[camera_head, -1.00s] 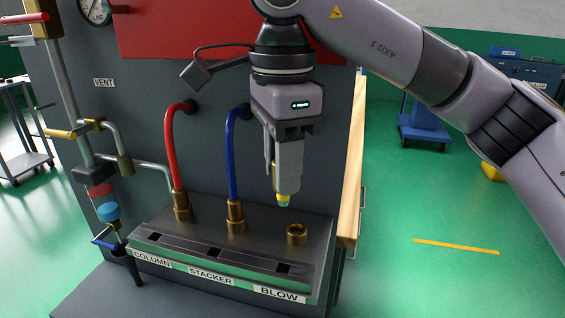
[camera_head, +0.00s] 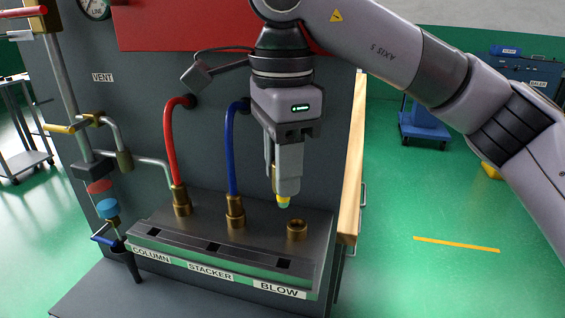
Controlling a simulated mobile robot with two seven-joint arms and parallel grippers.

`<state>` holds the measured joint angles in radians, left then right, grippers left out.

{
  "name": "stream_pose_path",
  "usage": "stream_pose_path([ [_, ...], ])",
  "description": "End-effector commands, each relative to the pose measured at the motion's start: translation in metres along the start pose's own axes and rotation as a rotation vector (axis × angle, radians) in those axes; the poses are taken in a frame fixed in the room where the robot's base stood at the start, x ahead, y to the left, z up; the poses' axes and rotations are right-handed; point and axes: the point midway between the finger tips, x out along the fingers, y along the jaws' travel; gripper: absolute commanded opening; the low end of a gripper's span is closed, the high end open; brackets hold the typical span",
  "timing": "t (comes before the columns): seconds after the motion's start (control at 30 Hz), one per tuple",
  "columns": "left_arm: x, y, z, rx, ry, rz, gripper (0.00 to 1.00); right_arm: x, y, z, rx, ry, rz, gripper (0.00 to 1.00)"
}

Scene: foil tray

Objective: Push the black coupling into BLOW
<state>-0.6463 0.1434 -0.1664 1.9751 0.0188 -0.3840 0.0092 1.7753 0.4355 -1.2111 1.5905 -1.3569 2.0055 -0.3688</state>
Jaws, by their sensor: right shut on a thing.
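My right gripper (camera_head: 285,192) hangs fingers down above the BLOW port, slightly to its left in the picture. It is shut, with a sliver of brass showing at the left of its fingers; I take this for the black coupling (camera_head: 268,148), mostly hidden by the fingers. A yellow and teal tip shows at the fingers' lower end. The BLOW port (camera_head: 297,230) is an open brass socket at the right of the dark manifold (camera_head: 265,222), above the BLOW label (camera_head: 279,289). A gap shows between fingertips and port. My left gripper is not in view.
A red hose (camera_head: 170,145) stands in the COLUMN port and a blue hose (camera_head: 231,150) in the STACKER port, left of the gripper. A dark block on a cable (camera_head: 200,76) hangs behind. A wooden edge (camera_head: 352,165) runs right of the manifold.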

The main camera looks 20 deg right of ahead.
Motion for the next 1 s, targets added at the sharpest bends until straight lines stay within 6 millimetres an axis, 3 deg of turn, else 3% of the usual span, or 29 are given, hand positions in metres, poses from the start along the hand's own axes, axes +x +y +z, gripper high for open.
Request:
stream_pose_path([
  [1.0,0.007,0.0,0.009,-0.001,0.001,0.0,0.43,0.017,0.0,0.0,0.001,0.0,-0.001,0.0],
])
